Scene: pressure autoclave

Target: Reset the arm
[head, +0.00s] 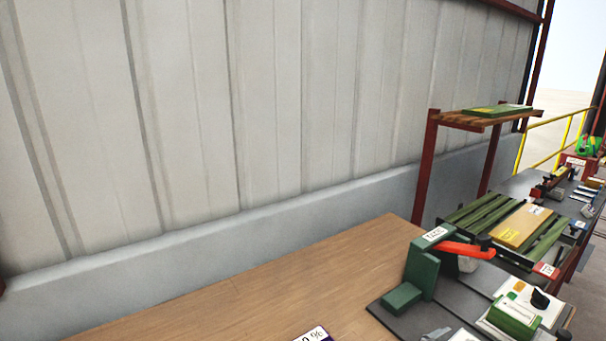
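My gripper and my arm do not show in the head view, so I cannot see their pose or what the gripper holds. The task names no other object. The head view looks over a wooden bench top (262,284) against a pale panelled wall.
A green device with an orange-red lever (466,249) stands on a dark plate at the right. Behind it are a slatted green rack with a yellow board (524,227) and a raised wooden shelf (478,119). A yellow railing (540,142) stands beyond.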

